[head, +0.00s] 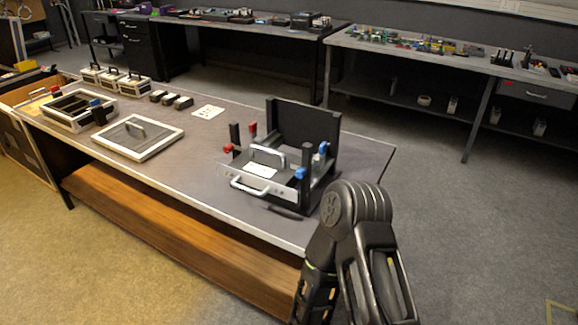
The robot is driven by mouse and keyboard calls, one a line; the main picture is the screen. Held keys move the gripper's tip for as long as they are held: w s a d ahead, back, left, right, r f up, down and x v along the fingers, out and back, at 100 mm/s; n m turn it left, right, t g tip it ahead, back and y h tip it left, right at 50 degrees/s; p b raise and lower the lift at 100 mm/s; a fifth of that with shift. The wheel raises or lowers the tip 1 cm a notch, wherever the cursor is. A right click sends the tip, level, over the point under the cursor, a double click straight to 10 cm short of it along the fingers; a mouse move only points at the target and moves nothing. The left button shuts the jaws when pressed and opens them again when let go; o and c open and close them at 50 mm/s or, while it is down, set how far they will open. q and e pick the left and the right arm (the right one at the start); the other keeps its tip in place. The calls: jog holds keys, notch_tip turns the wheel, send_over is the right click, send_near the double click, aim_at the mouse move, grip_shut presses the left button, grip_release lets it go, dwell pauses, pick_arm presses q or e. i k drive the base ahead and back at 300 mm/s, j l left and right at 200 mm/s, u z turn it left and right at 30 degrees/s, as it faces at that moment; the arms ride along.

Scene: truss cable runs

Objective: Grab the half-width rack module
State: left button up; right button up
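A black open-topped rack frame (305,125) stands on the workbench, with a tall back plate and posts with red and blue knobs. A silver front panel with a bar handle (250,187) is at its near side. A second bar handle (268,155) stands inside the frame, near a white label. Three pale boxes with black handles (132,86) stand in a row at the bench's far left. Which piece is the half-width rack module I cannot tell for certain. One of my arms rises at lower right, beside the bench; no gripper fingers show.
A pale-rimmed flat panel with a handle (138,137) and a divided tray (80,110) lie on the bench's left part. Several small dark blocks (170,99) and a white card (208,112) lie behind. Cluttered benches (450,60) line the back wall. Floor at right is clear.

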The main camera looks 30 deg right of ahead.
aim_at(266, 169)
jog(key=l+u, duration=0.1)
jog(key=l, duration=1.05)
jog(key=l+u, duration=0.1)
jog(key=l, duration=1)
jog(key=l+u, duration=0.15)
jog(key=l, duration=1)
jog(key=i+l, duration=0.1)
jog(key=l, duration=0.35)
jog(key=i+l, duration=0.15)
jog(key=l, duration=0.35)
jog(key=i+l+u, duration=0.1)
jog(key=l, duration=0.35)
jog(key=i+l, duration=0.1)
jog(key=l, duration=0.35)
jog(key=i+l, duration=0.1)
jog(key=l, duration=0.4)
jog(key=u, duration=0.05)
